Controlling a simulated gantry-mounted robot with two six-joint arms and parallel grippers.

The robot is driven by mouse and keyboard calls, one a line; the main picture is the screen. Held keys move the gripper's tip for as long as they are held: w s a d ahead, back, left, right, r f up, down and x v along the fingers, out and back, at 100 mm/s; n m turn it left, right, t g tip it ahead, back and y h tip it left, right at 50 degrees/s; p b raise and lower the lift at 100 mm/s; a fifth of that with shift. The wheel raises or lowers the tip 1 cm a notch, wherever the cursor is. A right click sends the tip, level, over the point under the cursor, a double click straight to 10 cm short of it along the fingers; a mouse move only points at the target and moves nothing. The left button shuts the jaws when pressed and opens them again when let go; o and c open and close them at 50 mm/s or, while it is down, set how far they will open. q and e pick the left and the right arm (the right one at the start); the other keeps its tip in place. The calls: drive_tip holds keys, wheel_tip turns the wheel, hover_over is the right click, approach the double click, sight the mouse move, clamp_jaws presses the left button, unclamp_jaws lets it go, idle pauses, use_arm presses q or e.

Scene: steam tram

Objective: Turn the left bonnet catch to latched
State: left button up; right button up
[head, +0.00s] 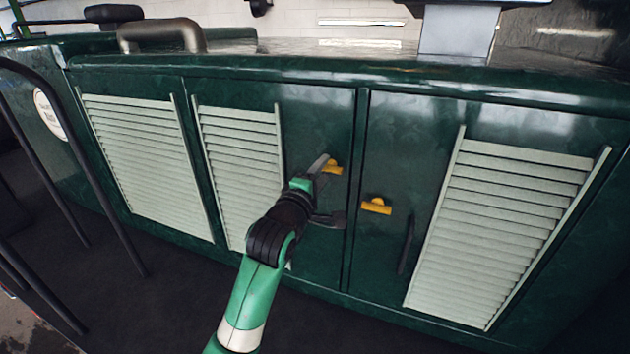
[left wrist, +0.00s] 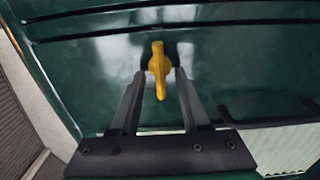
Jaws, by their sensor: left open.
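The left bonnet catch (head: 333,168) is a small yellow lever near the right edge of the dark green door, left of the vertical seam. Part of it is hidden behind a finger of my left gripper (head: 325,191) in the head view. In the left wrist view the catch (left wrist: 159,66) has a rounded hub and a narrow lever pointing down the picture. My left gripper (left wrist: 159,73) is open, with one finger on each side of the catch. I cannot tell whether either finger touches it. A second yellow catch (head: 376,205) lies right of the seam. My right gripper is not in view.
Pale louvre panels (head: 245,150) cover much of the green doors, with another louvre panel (head: 505,225) at right. A dark upright handle (head: 407,245) stands right of the second catch. Dark rails (head: 95,170) rise at left. A brown pipe (head: 160,35) sits on top.

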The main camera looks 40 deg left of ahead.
use_arm(q)
drive_tip(key=p+v, duration=0.7)
drive_tip(key=v, duration=0.4)
drive_tip(key=shift+p, duration=0.4)
